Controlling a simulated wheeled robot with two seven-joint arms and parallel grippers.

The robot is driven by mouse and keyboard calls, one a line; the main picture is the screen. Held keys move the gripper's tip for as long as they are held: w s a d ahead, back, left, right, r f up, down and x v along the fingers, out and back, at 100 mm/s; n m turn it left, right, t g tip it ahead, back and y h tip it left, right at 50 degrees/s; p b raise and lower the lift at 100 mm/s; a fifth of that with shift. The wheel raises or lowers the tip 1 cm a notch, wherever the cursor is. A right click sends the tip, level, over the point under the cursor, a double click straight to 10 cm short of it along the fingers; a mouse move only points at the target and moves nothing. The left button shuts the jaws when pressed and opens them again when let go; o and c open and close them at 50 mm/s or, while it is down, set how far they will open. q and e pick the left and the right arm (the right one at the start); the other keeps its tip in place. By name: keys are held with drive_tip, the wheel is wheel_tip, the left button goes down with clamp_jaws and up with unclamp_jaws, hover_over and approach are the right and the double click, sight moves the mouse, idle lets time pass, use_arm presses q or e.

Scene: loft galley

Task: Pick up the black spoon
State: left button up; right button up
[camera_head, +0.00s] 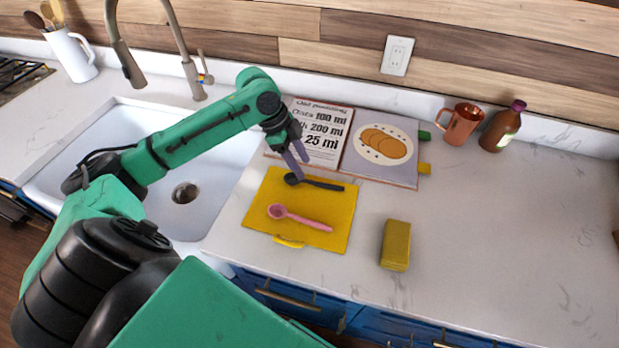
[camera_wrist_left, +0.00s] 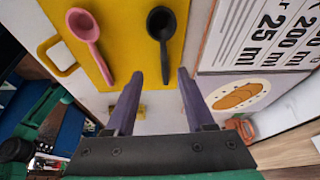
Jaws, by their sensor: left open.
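The black spoon (camera_head: 322,184) lies on a yellow cutting board (camera_head: 262,207), its bowl to the left and its handle to the right. My left gripper (camera_head: 297,160) is open and empty, above the bowl end of the spoon in the head view. In the left wrist view the black spoon (camera_wrist_left: 164,45) shows with its handle end between the two open fingertips (camera_wrist_left: 160,77). I cannot tell the exact height between fingers and spoon. My right gripper is not in view.
A pink spoon (camera_head: 305,219) lies on the board nearer the front. An open recipe book (camera_head: 372,178) lies behind the board. A yellow block (camera_head: 396,245) stands to the right, a copper mug (camera_head: 460,124) and brown bottle (camera_head: 500,130) at the back. The sink (camera_head: 215,150) is left.

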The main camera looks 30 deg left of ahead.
sight(313, 181)
use_arm(q)
drive_tip(key=x, duration=0.2)
drive_tip(key=p+x, duration=0.1)
drive_tip(key=x, duration=0.1)
drive_tip(key=p+x, duration=0.1)
drive_tip(key=x, duration=0.1)
drive_tip(key=shift+w+a, duration=0.2)
drive_tip(key=shift+w, duration=0.2)
drive_tip(key=shift+s+d+f, duration=0.1)
drive_tip(key=shift+d+f, duration=0.05)
drive_tip(key=shift+f, duration=0.25)
clamp_jaws()
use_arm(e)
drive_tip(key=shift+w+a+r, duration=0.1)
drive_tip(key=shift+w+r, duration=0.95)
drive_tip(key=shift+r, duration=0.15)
